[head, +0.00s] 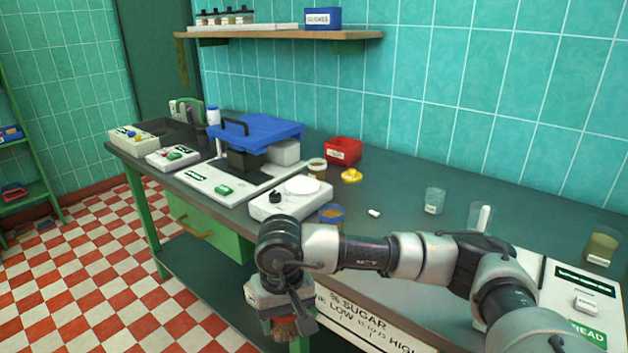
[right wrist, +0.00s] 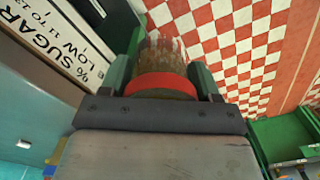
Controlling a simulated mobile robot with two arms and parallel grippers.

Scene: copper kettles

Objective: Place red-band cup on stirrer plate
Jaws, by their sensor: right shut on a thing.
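The red-band cup (right wrist: 162,84) is between the two fingers of my right gripper (right wrist: 162,76) in the right wrist view. It looks clear with brownish contents and a red band around it. In the head view, my right gripper (head: 284,316) hangs in front of the bench's front edge, shut on the cup (head: 284,331), whose lower part shows below the fingers. The stirrer plate (head: 267,207), a white box with dark knobs and a round white top, stands on the bench above and behind the gripper, apart from the cup. My left gripper is not in view.
A blue-banded cup (head: 331,214) stands close right of the stirrer plate. Another small cup (head: 317,168) stands behind it. A white sugar chart (right wrist: 40,45) is beside the gripper.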

